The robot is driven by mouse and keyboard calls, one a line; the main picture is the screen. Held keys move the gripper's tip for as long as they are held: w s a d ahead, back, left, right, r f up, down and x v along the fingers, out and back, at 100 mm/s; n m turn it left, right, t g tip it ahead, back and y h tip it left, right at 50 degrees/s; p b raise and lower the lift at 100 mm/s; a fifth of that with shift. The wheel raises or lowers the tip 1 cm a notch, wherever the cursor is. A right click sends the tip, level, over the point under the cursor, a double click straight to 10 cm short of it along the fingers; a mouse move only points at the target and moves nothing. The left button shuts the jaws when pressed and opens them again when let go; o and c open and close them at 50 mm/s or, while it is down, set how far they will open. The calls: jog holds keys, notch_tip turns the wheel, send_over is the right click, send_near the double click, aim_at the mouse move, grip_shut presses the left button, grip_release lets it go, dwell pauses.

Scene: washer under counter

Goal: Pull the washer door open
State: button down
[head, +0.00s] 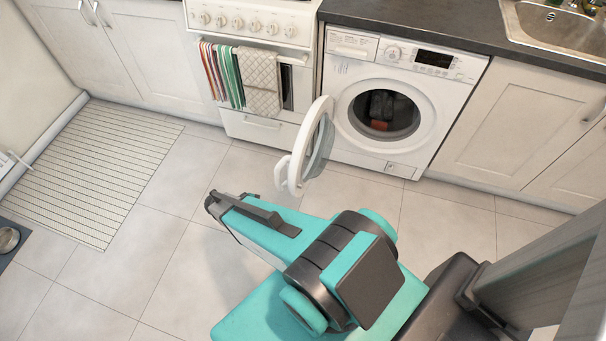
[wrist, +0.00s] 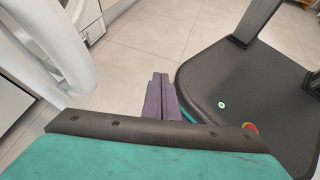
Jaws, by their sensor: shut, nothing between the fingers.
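The washer (head: 402,105) stands under the dark counter. Its round white door (head: 312,145) is swung wide open to the left, standing out from the front. The round opening shows dark and reddish items inside the drum. The door's handle (head: 283,174) is on its near edge. My gripper (wrist: 156,96) is shut and empty, its two purple fingers together. In the head view its end (head: 212,204) is left of and below the door handle, apart from it. In the wrist view a white curved part, seemingly the door (wrist: 50,45), fills the upper left.
A white stove (head: 255,20) with striped towels (head: 222,75) hanging on its front stands left of the washer. A sink (head: 555,25) is at the upper right. A striped mat (head: 105,170) lies at the left. Grey floor tiles (head: 165,245) are clear around my arm.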

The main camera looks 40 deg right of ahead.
jog(key=s+a+m+t+y, duration=0.1)
jog(key=s+a+m+y, duration=0.3)
jog(key=a, duration=0.2)
jog(key=s+a+f+m+t+y, duration=0.1)
jog(key=s+a+m+t+y, duration=0.1)
jog(key=s+a+m+y, duration=0.2)
jog(key=a, duration=0.3)
jog(key=shift+a+f+m+y, duration=0.2)
jog(key=shift+f+m+y, duration=0.05)
jog(key=shift+m+y, duration=0.05)
jog(key=shift+s+d, duration=0.15)
